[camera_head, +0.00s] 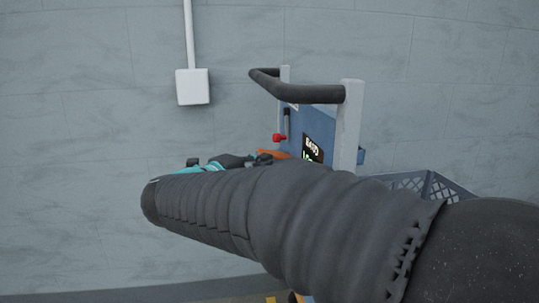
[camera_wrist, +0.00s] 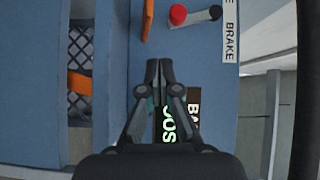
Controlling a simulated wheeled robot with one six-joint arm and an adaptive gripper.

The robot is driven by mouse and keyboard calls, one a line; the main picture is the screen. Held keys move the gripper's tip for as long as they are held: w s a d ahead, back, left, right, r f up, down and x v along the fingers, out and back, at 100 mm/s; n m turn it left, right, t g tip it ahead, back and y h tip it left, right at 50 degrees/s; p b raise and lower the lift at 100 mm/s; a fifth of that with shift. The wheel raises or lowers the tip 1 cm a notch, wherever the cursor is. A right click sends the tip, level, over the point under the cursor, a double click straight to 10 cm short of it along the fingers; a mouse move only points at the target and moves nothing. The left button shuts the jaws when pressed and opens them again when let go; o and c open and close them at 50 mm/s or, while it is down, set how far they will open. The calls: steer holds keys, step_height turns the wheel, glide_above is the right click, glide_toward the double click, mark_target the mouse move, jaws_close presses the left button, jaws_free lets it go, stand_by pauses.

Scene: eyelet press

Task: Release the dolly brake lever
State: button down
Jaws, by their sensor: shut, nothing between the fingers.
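In the head view the red knob (camera_head: 278,138) hangs at the lower end of the lever, above and beyond my gripper. My gripper (camera_wrist: 160,64) is shut and empty, its fingertips in front of the panel and apart from the knob, which lies above them in the wrist view. In the head view my arm hides part of the dolly, and the gripper (camera_head: 264,158) shows just past it.
An orange piece (camera_wrist: 148,20) stands out from the panel close to the knob. A dark sign with green letters (camera_wrist: 168,125) is behind my fingers. The dolly's dark push handle (camera_head: 300,92) and grey post (camera_head: 347,125) rise above my arm. A grey crate (camera_head: 430,188) sits at right.

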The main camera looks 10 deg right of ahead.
steer(key=v, duration=0.6)
steer(key=shift+s+a+f, duration=0.15)
steer(key=shift+s+f, duration=0.1)
steer(key=shift+f, duration=0.15)
steer(key=shift+w, duration=0.1)
